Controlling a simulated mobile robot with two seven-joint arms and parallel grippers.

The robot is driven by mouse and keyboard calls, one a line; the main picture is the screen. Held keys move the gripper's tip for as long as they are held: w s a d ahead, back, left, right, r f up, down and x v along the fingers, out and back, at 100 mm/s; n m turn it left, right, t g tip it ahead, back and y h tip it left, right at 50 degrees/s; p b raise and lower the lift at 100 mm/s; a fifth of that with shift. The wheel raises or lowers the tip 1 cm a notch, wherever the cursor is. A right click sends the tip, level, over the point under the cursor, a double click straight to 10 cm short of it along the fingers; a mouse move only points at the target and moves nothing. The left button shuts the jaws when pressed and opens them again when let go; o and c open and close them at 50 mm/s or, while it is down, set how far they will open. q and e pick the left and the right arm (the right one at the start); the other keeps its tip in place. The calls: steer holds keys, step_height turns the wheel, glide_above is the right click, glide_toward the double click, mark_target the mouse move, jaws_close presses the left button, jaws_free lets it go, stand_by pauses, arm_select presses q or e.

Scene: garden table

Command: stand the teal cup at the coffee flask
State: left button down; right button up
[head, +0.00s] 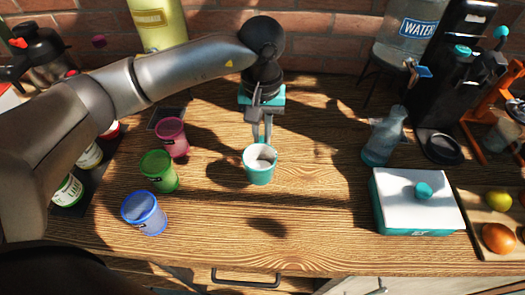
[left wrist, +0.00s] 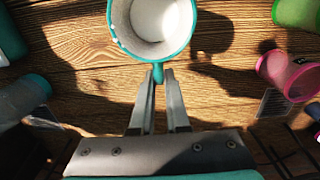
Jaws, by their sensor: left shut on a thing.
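The teal cup (head: 260,174) is upright near the middle of the table, with a pale inside that looks empty. My left gripper (head: 262,138) is shut on its handle, on the cup's far side. In the left wrist view the fingertips (left wrist: 159,76) close on the handle of the cup (left wrist: 128,45). A shadow lies apart from the cup, so it appears held above the wood. A dark flask (head: 40,46) with a red part stands at the back left, partly behind my left arm; I take it for the coffee flask. My right gripper is not in view.
Pink (head: 172,139), green (head: 159,172) and blue (head: 145,214) cups stand left of the teal cup. A bluish bottle (head: 383,138), a white-topped teal box (head: 416,200), a black machine (head: 457,75) and a water dispenser (head: 408,35) stand right. The front middle is clear.

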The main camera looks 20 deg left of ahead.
mark_target(262, 153)
arm_select(q)
steer(key=shift+f, duration=2.95)
steer(key=shift+f, duration=0.15)
steer(key=c, duration=0.9)
jaws_free()
